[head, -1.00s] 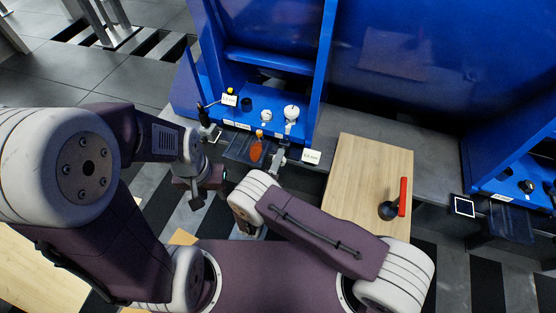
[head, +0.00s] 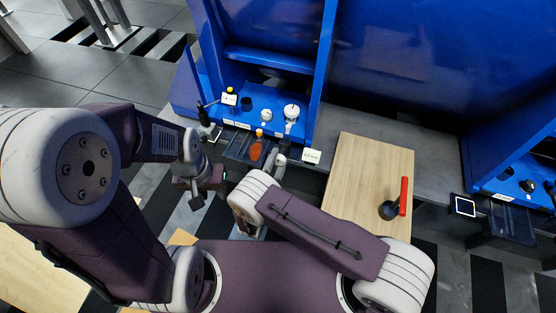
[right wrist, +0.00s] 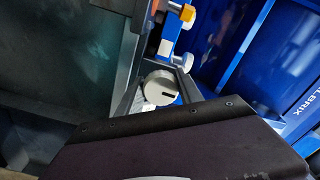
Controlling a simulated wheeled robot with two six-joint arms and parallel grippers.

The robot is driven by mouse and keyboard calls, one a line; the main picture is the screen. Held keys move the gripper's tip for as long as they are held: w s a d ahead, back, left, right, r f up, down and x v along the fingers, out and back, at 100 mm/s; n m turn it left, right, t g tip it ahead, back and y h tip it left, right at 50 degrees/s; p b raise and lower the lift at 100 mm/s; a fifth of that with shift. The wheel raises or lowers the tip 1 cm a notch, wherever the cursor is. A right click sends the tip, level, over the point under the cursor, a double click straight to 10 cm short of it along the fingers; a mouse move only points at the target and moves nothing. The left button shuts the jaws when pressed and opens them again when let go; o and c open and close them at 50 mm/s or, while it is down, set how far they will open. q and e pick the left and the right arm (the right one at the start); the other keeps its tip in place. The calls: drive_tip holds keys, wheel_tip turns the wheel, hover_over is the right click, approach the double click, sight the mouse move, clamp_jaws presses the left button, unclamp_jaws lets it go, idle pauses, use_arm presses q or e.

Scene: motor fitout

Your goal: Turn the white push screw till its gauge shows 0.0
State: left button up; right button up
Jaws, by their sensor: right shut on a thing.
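The white push screw (right wrist: 160,88) shows in the right wrist view as a round white knob with a dark slot on its face. My right gripper (right wrist: 158,94) is shut on it, one finger on each side. In the head view my right gripper (head: 279,158) is at the front edge of the blue machine, and the screw is hard to make out there. A small white readout (head: 312,156) is just right of it; its figures are too small to read surely. My left gripper (head: 195,198) hangs at the left, away from the screw; its jaws are unclear.
The blue machine (head: 265,62) holds white round parts (head: 291,112) on its shelf. A wooden board (head: 365,175) with a red-handled tool (head: 402,197) lies to the right.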

drive_tip(key=shift+f+n, duration=0.1)
drive_tip(key=shift+n, duration=0.2)
drive_tip(key=o, duration=1.4)
